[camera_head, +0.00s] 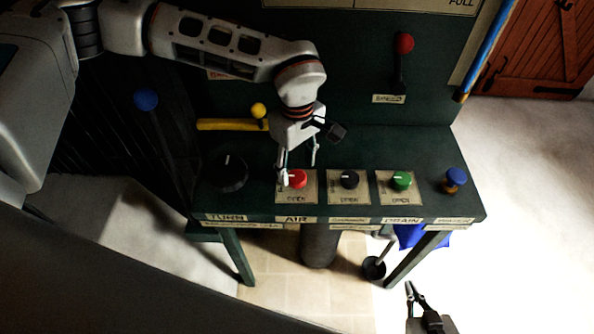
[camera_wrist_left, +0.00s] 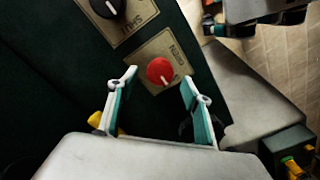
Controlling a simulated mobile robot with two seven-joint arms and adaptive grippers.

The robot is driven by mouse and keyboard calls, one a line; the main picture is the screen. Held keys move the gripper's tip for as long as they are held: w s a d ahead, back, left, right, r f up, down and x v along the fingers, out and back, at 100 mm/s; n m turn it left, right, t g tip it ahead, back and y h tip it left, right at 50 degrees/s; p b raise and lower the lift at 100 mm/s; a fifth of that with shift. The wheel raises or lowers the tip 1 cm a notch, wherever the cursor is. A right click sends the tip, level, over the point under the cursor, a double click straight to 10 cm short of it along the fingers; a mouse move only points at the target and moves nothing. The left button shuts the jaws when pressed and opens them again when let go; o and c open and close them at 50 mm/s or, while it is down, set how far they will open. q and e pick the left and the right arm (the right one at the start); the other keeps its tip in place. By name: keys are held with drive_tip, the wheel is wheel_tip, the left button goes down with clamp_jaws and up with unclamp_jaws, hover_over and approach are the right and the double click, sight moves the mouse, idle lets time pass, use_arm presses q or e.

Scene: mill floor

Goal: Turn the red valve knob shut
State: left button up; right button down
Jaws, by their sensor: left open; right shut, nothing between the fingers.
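The red valve knob (camera_head: 298,179) sits on a tan label plate above the AIR label on the green bench. A pale pointer line shows on it. My left gripper (camera_head: 298,170) reaches down over the knob, open, with one finger partly in front of it. In the left wrist view the red knob (camera_wrist_left: 160,71) appears between and just beyond the tips of the open left gripper (camera_wrist_left: 158,82). I cannot tell whether the fingers touch it. My right gripper (camera_head: 413,293) is shut and empty, low at the right, away from the bench top.
A black dial (camera_head: 228,174) is left of the red knob. A black knob (camera_head: 349,180), a green knob (camera_head: 401,181) and a blue knob (camera_head: 455,177) stand to its right. A yellow handle (camera_head: 232,124) and a red-topped lever (camera_head: 403,45) are behind. Open floor lies right.

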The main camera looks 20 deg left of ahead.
sight(297, 176)
use_arm(q)
wheel_tip(297, 176, up, 9)
idle(0.3)
drive_tip(key=shift+f, duration=0.1)
idle(0.4)
